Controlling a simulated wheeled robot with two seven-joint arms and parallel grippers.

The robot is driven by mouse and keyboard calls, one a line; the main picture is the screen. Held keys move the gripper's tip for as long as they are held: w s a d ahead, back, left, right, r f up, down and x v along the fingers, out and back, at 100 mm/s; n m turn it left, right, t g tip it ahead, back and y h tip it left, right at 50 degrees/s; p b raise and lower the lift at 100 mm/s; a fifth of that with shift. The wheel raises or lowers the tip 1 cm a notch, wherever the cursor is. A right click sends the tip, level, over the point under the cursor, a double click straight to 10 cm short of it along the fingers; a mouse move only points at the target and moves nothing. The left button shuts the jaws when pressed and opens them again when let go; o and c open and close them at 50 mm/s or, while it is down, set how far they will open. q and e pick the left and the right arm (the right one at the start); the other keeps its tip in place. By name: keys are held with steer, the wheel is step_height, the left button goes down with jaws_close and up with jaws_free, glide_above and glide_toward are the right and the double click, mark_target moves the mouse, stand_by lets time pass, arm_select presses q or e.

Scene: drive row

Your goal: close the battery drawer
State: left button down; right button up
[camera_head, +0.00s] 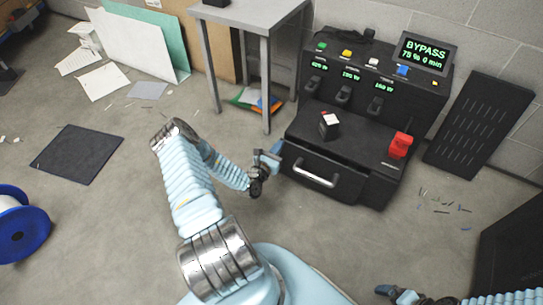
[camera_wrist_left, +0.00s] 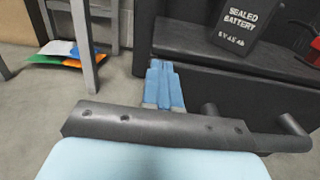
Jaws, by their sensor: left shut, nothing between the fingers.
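The battery drawer (camera_head: 335,182) is the dark front low on the black cabinet, with a silver bar handle (camera_head: 316,173). It seems to stand out a little from the cabinet; how far I cannot tell. My left gripper (camera_head: 277,148) is shut and empty at the drawer's left end, left of the handle. In the left wrist view its blue fingertips (camera_wrist_left: 163,84) are together in front of the dark face; contact is unclear. A grey bar at lower right there looks like the handle (camera_wrist_left: 291,126). My right gripper (camera_head: 390,291) is at the bottom edge, its jaws unclear.
A sealed battery (camera_head: 329,126), also in the left wrist view (camera_wrist_left: 232,27), and a red object (camera_head: 401,145) stand on the cabinet's ledge. A grey table (camera_head: 244,14) stands left of it. A black slotted panel (camera_head: 480,125) leans right. Floor in front is clear.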

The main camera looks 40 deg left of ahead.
arm_select(q)
steer(key=x, duration=0.3)
steer(key=shift+w+a+r, duration=0.1)
steer(key=shift+w+r, duration=0.1)
steer(key=shift+w, duration=0.05)
arm_select(e)
steer(key=shift+f, duration=0.15)
